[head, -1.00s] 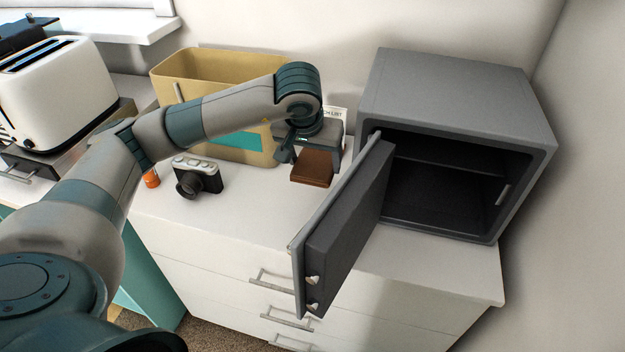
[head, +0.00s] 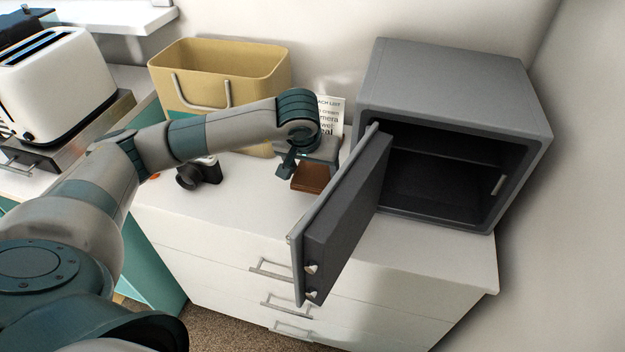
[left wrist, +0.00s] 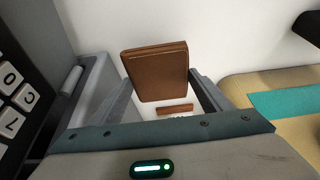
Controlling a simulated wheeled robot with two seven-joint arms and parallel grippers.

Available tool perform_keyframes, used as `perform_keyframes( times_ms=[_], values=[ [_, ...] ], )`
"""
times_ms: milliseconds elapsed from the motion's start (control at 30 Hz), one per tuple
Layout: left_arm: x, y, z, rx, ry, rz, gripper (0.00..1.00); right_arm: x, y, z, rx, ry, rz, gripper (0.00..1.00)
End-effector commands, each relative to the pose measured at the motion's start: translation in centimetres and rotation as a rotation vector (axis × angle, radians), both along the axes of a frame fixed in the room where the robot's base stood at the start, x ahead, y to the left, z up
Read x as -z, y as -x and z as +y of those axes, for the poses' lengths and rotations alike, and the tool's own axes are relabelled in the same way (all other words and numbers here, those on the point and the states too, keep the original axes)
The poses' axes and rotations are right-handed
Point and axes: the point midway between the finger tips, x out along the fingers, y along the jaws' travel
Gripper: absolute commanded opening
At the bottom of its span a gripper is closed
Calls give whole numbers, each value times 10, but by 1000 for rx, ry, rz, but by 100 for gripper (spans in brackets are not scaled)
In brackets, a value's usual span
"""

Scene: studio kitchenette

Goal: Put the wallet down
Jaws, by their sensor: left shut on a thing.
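The brown wallet (head: 309,178) is at the dresser top, just left of the open safe door. My left gripper (head: 298,168) is shut on it from above. In the left wrist view the wallet (left wrist: 156,70) sits between the two fingers of my left gripper (left wrist: 155,92). The wallet looks flat and level in the head view; I cannot tell whether its underside touches the dresser top. The gripper and wrist hide its far side. My right gripper is not in view.
The grey safe (head: 450,85) stands at the right with its door (head: 345,220) swung open beside the wallet. A camera (head: 200,172), a tan basket (head: 215,65) and a printed card (head: 332,115) are near. The white dresser top (head: 240,205) is clear in front.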

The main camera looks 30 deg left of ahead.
Motion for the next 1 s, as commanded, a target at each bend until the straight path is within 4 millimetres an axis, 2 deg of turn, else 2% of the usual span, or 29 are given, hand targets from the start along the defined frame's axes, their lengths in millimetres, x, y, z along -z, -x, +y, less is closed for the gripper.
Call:
perform_keyframes(
  times_ms=[400,900,933,1000],
  values=[
    [40,1,0,0,0,2,48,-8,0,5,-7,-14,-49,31],
    [44,0,0,0,-1,0,48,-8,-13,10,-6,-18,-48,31],
    [43,0,0,0,-1,0,74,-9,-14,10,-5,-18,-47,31],
    [43,0,0,0,-1,0,90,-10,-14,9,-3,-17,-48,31]
  ],
)
